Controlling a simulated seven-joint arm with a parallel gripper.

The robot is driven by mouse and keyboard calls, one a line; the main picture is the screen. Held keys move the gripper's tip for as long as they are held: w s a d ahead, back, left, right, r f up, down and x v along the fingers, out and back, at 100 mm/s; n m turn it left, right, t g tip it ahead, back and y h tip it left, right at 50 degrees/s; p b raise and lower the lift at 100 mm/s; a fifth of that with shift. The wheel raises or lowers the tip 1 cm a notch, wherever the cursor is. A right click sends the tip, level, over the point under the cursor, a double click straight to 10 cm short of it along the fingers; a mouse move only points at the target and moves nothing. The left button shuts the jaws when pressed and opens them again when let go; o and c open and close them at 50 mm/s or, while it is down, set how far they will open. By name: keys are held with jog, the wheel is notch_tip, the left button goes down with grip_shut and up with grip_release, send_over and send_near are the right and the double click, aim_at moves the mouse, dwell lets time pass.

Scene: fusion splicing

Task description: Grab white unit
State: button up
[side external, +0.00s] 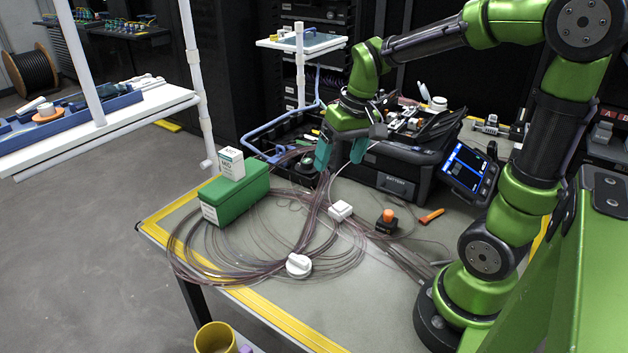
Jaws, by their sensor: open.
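A small white box-shaped unit (340,210) sits on the table among the loops of thin brown cable, near the middle of the view. A second white piece, round with a raised grip (299,265), lies on the cable loops nearer the front edge. My gripper (341,160) points down with its two teal fingers apart and nothing visible between them. It hangs above and behind the white box-shaped unit, over the cable bundle. Which white piece the task names cannot be told for certain.
A green box (236,195) with a small white carton (231,163) on top stands left. A black splicer case (395,182) with a screen (467,167) stands behind right. An orange-topped black piece (387,221) and an orange tool (431,216) lie right. Loose cables (215,252) cover the table's middle.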

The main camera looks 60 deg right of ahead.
jog(key=w+d+f+g, duration=0.2)
jog(key=d+f, duration=0.1)
jog(key=d, duration=0.2)
jog(key=n, duration=0.3)
send_over(341, 205)
jog(key=shift+g, duration=0.3)
jog(key=f, duration=1)
jog(key=shift+d+f, duration=0.2)
jog(key=shift+f, duration=0.15)
jog(key=shift+a+f, duration=0.15)
jog(key=shift+f, duration=1.2)
jog(key=shift+a+f, duration=0.1)
jog(key=shift+f, duration=1.25)
jog(key=shift+c, duration=0.5)
jog(key=shift+r, duration=0.1)
jog(key=c, duration=1)
